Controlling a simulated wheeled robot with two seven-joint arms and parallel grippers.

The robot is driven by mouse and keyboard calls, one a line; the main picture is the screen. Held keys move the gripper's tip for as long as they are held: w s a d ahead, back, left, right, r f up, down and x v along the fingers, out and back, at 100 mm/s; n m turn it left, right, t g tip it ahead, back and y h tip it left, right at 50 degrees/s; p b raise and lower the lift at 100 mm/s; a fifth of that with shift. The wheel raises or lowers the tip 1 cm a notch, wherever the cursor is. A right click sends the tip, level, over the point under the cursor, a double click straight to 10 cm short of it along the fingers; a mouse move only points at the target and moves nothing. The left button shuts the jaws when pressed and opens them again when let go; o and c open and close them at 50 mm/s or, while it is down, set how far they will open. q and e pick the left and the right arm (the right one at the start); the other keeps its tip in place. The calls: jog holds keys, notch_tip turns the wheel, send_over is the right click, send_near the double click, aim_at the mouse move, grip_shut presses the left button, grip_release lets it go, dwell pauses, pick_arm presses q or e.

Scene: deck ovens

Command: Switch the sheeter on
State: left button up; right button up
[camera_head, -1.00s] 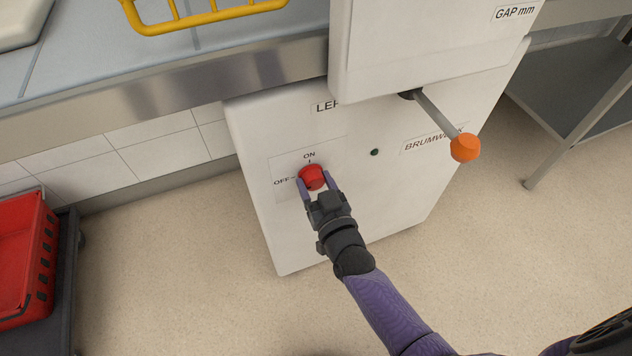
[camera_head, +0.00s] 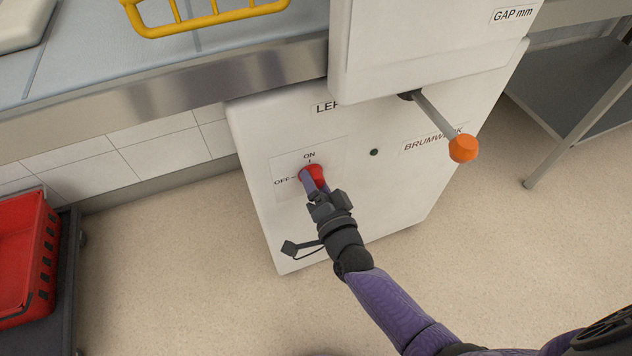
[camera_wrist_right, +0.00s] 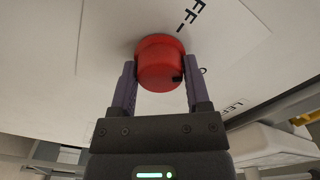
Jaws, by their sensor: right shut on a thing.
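The sheeter (camera_head: 400,185) is a white cabinet with a label plate marked ON and OFF. Its red knob (camera_head: 319,174) sits on that plate, partly hidden behind my fingers in the head view. My right gripper (camera_head: 314,178) is shut on the knob, one finger on each side. The right wrist view shows the red knob (camera_wrist_right: 160,62) between the two purple fingers of the gripper (camera_wrist_right: 160,90), with a dark mark on its lower right side. The small round lamp (camera_head: 374,152) right of the knob looks dark green. My left gripper is not in view.
A lever with an orange handle (camera_head: 463,149) sticks out right of the knob. A yellow wire guard (camera_head: 205,18) is above the steel-edged table. A red crate (camera_head: 22,255) stands at the left, and a grey shelf (camera_head: 575,85) at the right. The floor in front is clear.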

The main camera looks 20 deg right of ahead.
jog(key=m, duration=0.2)
jog(key=shift+m, duration=0.4)
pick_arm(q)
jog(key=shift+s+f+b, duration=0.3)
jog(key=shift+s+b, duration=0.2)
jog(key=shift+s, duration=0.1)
pick_arm(e)
jog(key=m, duration=0.4)
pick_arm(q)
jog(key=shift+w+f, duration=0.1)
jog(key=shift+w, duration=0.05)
pick_arm(e)
jog(key=shift+m, duration=0.3)
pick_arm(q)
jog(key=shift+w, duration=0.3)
pick_arm(e)
jog(key=o, duration=1.2)
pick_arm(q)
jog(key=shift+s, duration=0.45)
pick_arm(e)
jog(key=shift+o, duration=0.5)
